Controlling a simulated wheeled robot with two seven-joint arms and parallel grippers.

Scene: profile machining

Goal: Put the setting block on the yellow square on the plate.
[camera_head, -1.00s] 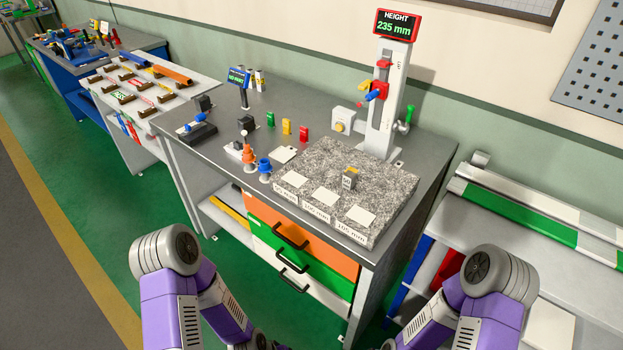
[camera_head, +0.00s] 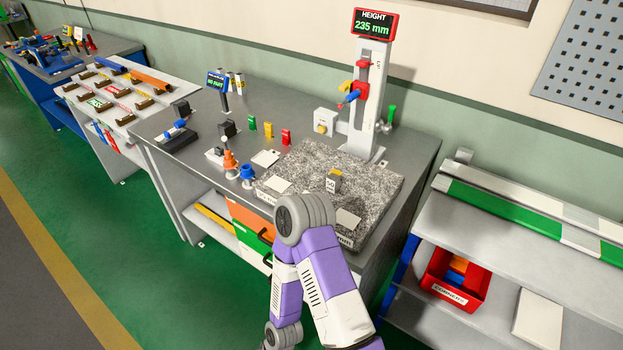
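A small dark grey block with a 50 label (camera_head: 332,185), which looks like the setting block, stands upright on the speckled granite plate (camera_head: 378,186). A yellow patch (camera_head: 335,173) shows at its top edge; I cannot tell whether it is the block's top or the yellow square behind it. White squares (camera_head: 278,185) lie along the plate's front; my arm hides part of that edge. One purple arm of mine, apparently the right, rises in front of the plate. Neither gripper is in view.
A height gauge (camera_head: 368,95) reading 235 mm stands behind the plate. Green, yellow and red pieces (camera_head: 268,129), an orange cone-like item (camera_head: 230,162) and a blue one (camera_head: 247,174) stand to the left. A red bin (camera_head: 452,280) sits on the right shelf.

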